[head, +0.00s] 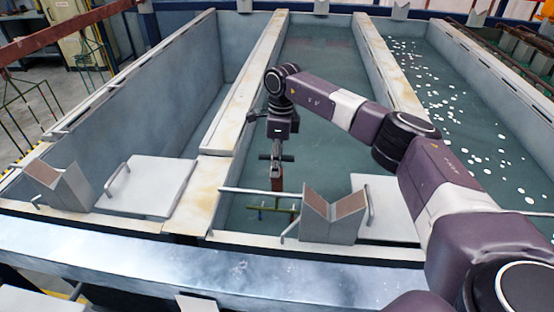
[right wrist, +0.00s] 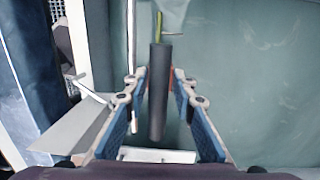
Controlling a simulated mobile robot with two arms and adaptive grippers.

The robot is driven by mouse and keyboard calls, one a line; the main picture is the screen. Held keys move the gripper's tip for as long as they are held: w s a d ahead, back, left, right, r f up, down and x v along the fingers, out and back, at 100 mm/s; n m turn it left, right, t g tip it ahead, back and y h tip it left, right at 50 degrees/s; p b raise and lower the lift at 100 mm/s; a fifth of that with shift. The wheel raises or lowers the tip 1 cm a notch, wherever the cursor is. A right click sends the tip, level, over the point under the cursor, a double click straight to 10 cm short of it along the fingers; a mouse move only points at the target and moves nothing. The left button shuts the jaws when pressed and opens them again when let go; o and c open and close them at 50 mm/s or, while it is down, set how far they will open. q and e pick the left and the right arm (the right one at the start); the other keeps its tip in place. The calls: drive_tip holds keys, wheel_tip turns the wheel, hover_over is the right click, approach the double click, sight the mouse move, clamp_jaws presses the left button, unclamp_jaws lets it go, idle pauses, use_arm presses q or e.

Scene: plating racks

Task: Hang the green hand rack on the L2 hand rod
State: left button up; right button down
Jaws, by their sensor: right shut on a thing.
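My right gripper (head: 277,158) points down over the middle tank and is shut on the green hand rack (head: 266,209). Part of the rack hangs below the fingers as thin green bars, low in the tank opening. In the right wrist view, a dark grey bar (right wrist: 158,90) lies between the blue finger pads, with a green bit of rack (right wrist: 159,27) beyond it. A thin pale rod (head: 240,190) runs across the tank near the rack; I see no label showing whether it is L2. My left gripper is not in view.
A V-shaped support block (head: 335,214) stands on the near tank edge, right of the rack. A second block (head: 62,186) stands at the left tank. The concrete divider (head: 213,160) is left of my gripper. White discs float in the right tank (head: 480,110).

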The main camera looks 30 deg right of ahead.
drive_tip(key=shift+s+a+r+p, duration=0.15)
drive_tip(key=shift+s+a+p, duration=0.3)
drive_tip(key=shift+s+a, duration=0.35)
drive_tip(key=shift+s+a+r+p, duration=0.1)
drive_tip(key=shift+s+a+p, duration=0.35)
drive_tip(key=shift+s, duration=0.5)
drive_tip(key=shift+s+a+f, duration=0.2)
drive_tip(key=shift+f, duration=0.05)
drive_tip(key=shift+f+b, duration=1.4)
drive_tip(key=shift+f, duration=0.1)
